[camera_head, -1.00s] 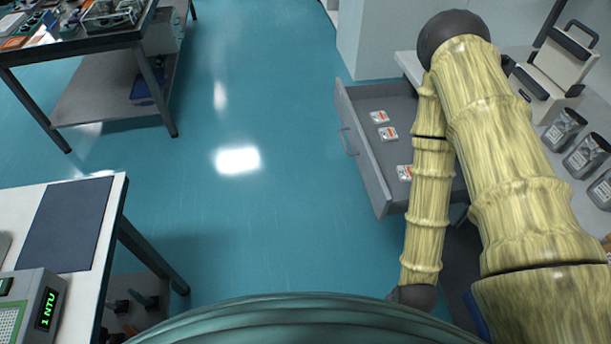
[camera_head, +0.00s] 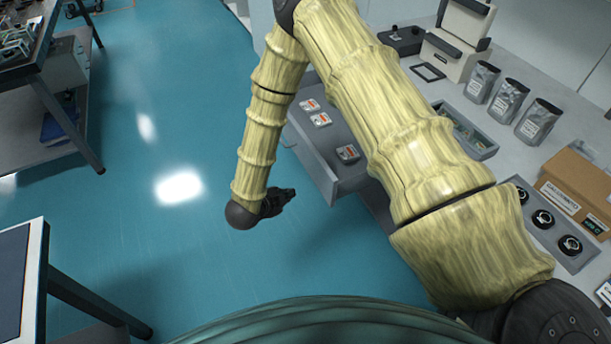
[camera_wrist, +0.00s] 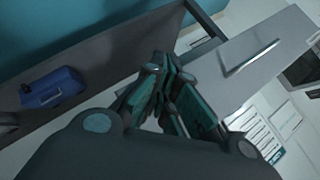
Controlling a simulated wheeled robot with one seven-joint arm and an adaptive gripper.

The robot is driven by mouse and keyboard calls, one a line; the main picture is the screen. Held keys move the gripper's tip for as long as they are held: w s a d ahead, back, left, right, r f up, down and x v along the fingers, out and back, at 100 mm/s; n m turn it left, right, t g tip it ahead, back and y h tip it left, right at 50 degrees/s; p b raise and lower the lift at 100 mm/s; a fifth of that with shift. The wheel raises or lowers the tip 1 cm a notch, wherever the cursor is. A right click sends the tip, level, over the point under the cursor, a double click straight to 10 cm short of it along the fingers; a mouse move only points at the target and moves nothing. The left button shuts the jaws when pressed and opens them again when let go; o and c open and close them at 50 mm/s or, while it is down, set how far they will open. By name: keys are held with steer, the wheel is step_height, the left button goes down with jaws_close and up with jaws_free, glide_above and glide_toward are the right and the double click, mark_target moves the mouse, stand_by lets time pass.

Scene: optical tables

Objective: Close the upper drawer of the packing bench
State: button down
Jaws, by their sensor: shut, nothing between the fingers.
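The upper drawer (camera_head: 333,137) of the packing bench (camera_head: 450,92) is pulled out, a grey box with small white and orange packets inside. My arm crosses in front of part of it. In the wrist view the grey drawer front (camera_wrist: 272,62) with its bar handle (camera_wrist: 250,58) shows at upper right. My gripper (camera_head: 284,199) is in front of the drawer, low and left of its near front corner, and looks apart from it. The fingers also show in the wrist view (camera_wrist: 160,62), closed together with nothing between them.
Silver pouches (camera_head: 508,99), a cardboard box (camera_head: 578,185) and a grey tray with round black items (camera_head: 543,218) stand on the bench. In the wrist view a blue case (camera_wrist: 53,88) lies on a low shelf. Open teal floor (camera_head: 150,130) lies left of my gripper; other tables stand further left.

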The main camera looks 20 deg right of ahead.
step_height(320, 180, up, 4)
steer(key=w+a+m+g+h+b, duration=0.1)
steer(key=w+a+m+g+h, duration=0.15)
steer(key=m, duration=0.35)
steer(key=m+g+b, duration=0.1)
steer(key=m+g, duration=0.2)
steer(key=m, duration=0.4)
glide_toward(314, 171)
steer(key=shift+h, duration=0.45)
steer(key=shift+a+f+p+x, duration=0.15)
steer(key=shift+p+x, duration=0.4)
steer(key=shift+x, duration=0.55)
steer(key=shift+f+p+x, duration=0.15)
steer(key=shift+p+x, duration=0.4)
steer(key=shift+x, duration=0.55)
steer(key=shift+a+f+p+x, duration=0.1)
steer(key=shift+p+x, duration=0.45)
steer(key=shift+x, duration=0.55)
steer(key=shift+w+d, duration=0.1)
steer(key=shift+d, duration=0.05)
steer(key=d+b, duration=0.1)
steer(key=d, duration=0.9)
steer(key=d+b, duration=0.1)
steer(key=d, duration=1)
steer(key=w+d, duration=0.1)
steer(key=d, duration=1)
steer(key=shift+f+b, duration=0.1)
steer(key=shift+b, duration=0.3)
steer(key=shift+w+d, duration=0.1)
steer(key=shift+d, duration=0.35)
